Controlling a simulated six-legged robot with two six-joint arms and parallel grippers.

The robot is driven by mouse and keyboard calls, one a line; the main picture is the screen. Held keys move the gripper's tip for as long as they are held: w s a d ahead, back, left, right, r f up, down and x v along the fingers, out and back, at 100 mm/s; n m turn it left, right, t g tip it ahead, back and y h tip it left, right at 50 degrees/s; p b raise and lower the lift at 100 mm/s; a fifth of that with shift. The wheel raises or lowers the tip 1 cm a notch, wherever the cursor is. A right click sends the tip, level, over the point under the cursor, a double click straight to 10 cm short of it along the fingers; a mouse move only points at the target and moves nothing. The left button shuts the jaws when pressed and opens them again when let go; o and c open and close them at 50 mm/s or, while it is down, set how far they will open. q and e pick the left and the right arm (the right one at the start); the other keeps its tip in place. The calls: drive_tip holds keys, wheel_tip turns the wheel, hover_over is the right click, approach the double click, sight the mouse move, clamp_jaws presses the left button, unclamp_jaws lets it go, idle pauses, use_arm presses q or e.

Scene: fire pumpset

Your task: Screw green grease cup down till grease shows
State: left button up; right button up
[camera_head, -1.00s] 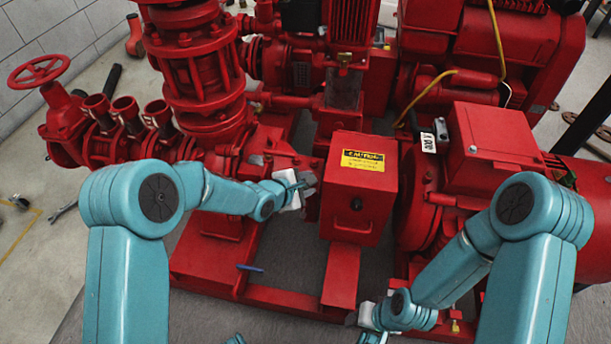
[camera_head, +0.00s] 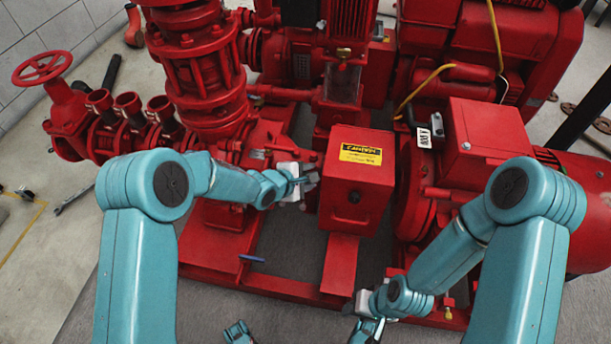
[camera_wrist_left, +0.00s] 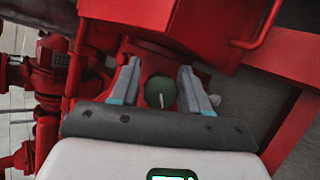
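The green grease cup (camera_wrist_left: 160,92) shows in the left wrist view as a dark green round cap with a pale line on it. It sits between the two fingers of my left gripper (camera_wrist_left: 159,85), with narrow gaps on both sides, so the fingers look open around it. In the head view my left gripper (camera_head: 306,182) is left of the red box with the yellow caution label (camera_head: 361,152); the cup cannot be made out there. My right gripper (camera_head: 368,330) is low at the bottom edge, and its finger opening is unclear. No grease is visible.
The red box (camera_head: 352,205) stands close right of my left gripper. A red vertical pump body (camera_head: 207,75) rises behind my left arm. A blue pen-like object (camera_head: 252,258) lies on the red base frame.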

use_arm(q)
drive_tip(key=shift+a, duration=0.1)
drive_tip(key=shift+s+a+r+p, duration=0.3)
drive_tip(key=p+v, duration=0.5)
drive_tip(key=v, duration=1)
drive_tip(key=shift+s+r, duration=0.1)
drive_tip(key=shift+s, duration=0.05)
